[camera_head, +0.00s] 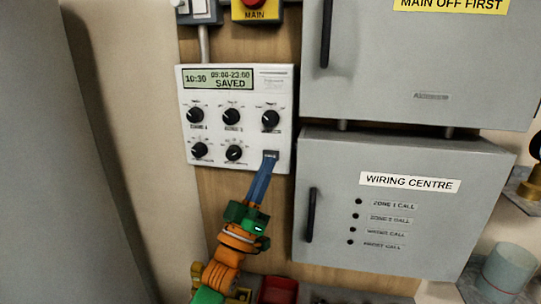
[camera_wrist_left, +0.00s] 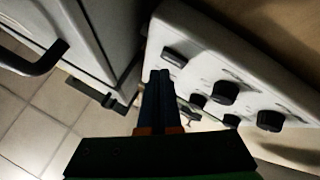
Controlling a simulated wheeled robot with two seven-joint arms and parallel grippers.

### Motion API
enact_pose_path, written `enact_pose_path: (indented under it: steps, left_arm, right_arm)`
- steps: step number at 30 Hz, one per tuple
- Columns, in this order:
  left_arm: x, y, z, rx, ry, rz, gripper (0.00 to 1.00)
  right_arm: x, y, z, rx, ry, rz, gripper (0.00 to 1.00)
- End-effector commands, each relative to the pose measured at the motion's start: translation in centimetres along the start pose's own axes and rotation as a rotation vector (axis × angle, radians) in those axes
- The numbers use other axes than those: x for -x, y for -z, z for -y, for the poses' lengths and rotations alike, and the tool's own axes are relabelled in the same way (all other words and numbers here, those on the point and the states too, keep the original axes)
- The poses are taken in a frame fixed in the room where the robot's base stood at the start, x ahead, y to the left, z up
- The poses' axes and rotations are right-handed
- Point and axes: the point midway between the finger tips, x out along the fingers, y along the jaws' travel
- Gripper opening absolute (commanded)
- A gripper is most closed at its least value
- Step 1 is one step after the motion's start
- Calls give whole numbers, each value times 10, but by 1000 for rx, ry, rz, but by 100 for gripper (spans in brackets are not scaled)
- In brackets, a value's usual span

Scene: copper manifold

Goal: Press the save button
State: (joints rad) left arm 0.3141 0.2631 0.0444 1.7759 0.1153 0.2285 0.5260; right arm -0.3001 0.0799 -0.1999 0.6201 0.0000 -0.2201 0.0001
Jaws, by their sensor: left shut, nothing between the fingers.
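The white control panel (camera_head: 238,92) hangs on the wooden board, with several black knobs and a display (camera_head: 217,78) that reads "10:30", "09:00-23:00" and "SAVED". The dark save button (camera_head: 270,155) is at the panel's lower right. My left gripper (camera_head: 268,164) is shut and empty. Its blue fingertips reach up to the button's lower edge and partly cover it; I cannot tell whether they touch it. In the left wrist view the blue fingers (camera_wrist_left: 160,80) lie together, close to the panel's face (camera_wrist_left: 210,62). My right gripper is not in view.
A grey wiring centre box (camera_head: 400,205) with a dark handle stands right of the panel. Another grey cabinet (camera_head: 400,60) is above it. A red and yellow main switch (camera_head: 254,10) is above the panel. A red bin (camera_head: 277,290) is below.

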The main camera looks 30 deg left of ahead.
Motion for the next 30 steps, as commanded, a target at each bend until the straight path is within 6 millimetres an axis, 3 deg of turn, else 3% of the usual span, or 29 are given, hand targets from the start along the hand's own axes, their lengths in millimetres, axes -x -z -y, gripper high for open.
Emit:
enact_pose_path:
  steps: [15,30]
  left_arm:
    - [32,24,-24,1,1,2,0]
    - [34,25,-25,0,0,0,0]
  right_arm:
    - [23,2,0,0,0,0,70]
    - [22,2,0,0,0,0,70]
